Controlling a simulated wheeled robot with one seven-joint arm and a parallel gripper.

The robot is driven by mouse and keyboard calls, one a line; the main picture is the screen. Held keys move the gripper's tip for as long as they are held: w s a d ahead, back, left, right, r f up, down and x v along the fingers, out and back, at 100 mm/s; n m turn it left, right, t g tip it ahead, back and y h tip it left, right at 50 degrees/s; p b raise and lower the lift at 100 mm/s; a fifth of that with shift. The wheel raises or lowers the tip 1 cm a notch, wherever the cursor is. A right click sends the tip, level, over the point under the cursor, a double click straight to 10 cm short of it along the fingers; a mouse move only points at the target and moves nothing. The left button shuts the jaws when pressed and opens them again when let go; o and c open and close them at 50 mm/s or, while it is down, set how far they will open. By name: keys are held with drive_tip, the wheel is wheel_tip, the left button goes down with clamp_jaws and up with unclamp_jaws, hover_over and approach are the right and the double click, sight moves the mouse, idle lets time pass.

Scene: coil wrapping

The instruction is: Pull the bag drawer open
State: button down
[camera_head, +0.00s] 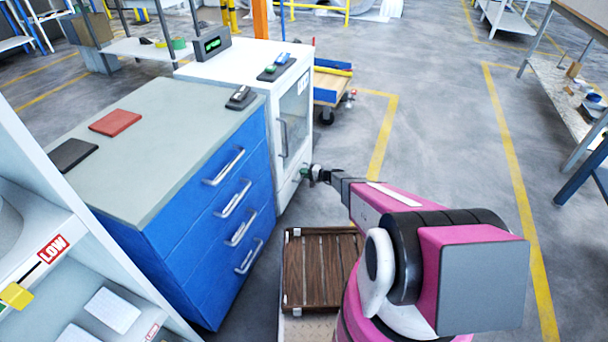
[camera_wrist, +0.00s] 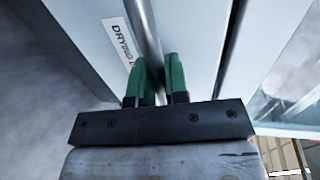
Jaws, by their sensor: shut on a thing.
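The bag drawer (camera_wrist: 190,30) is the pale front panel with a label (camera_wrist: 122,40) that reads "DRYING" and then is cut off. In the head view, it is the low panel (camera_head: 289,190) of the white cabinet, under the glass door. A round metal bar handle (camera_wrist: 144,25) runs along its front. My gripper (camera_wrist: 157,72) has its two green fingers on either side of this bar, shut on it. In the head view, my gripper (camera_head: 309,173) is small at the cabinet's lower front. I cannot tell whether the drawer stands out from the cabinet.
A blue drawer unit (camera_head: 190,235) with several handles stands left of the white cabinet (camera_head: 240,62). A wooden slatted crate (camera_head: 322,262) lies low in front of it, near my arm. A cart (camera_head: 330,88) stands behind the cabinet.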

drive_tip(key=f+v, duration=0.2)
drive_tip(key=v, duration=1.1)
drive_tip(key=d+f+v, duration=0.1)
drive_tip(key=f+v, duration=0.2)
drive_tip(key=v, duration=1)
drive_tip(key=shift+s, duration=0.25)
drive_tip(key=shift+d, duration=0.1)
drive_tip(key=c, duration=1.1)
unclamp_jaws()
drive_tip(key=shift+c, duration=0.2)
drive_tip(key=v, duration=1)
drive_tip(key=shift+d, duration=0.3)
drive_tip(key=shift+s+r, duration=0.1)
drive_tip(key=shift+s, duration=0.05)
